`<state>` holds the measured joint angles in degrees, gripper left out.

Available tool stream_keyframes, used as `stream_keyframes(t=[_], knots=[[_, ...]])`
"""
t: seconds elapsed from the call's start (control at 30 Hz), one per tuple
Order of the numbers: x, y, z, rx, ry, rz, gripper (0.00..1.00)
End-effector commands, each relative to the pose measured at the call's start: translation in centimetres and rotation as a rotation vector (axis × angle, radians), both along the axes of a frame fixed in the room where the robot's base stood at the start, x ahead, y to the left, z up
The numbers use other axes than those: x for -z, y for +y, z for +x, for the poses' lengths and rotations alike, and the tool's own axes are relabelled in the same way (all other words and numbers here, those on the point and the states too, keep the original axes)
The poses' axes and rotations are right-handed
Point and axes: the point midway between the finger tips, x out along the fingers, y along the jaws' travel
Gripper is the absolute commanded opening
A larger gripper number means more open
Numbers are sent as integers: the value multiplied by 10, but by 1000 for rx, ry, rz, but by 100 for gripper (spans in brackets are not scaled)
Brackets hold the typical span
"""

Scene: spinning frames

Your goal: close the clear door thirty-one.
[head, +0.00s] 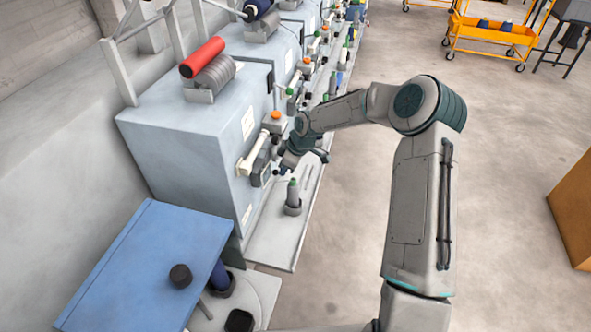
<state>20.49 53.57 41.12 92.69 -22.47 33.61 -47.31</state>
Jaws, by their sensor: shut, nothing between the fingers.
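My arm reaches left across the aisle to the grey-blue spinning machine. My gripper (284,169) is small in the head view, shut and empty, close to the machine's front at a small dark-edged unit (261,165). I cannot tell whether it touches that unit. I cannot make out a clear door or a number thirty-one; the unit may include it, but its open or shut state cannot be told. A pale horizontal roller (252,153) sits beside the unit.
A red roll (202,57) lies on top of the machine. A grey-green bobbin (293,195) stands on the ledge below my gripper. A blue panel (150,262) is at the near left. An orange cart (490,38) stands far right. The floor right of the machines is mostly clear.

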Motion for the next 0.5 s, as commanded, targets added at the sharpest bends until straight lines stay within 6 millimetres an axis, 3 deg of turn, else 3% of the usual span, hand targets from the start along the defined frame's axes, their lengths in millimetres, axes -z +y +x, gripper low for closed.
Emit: stream_keyframes(t=[0.5], knots=[[0, 0, 11, 9, 1, -1, 0]])
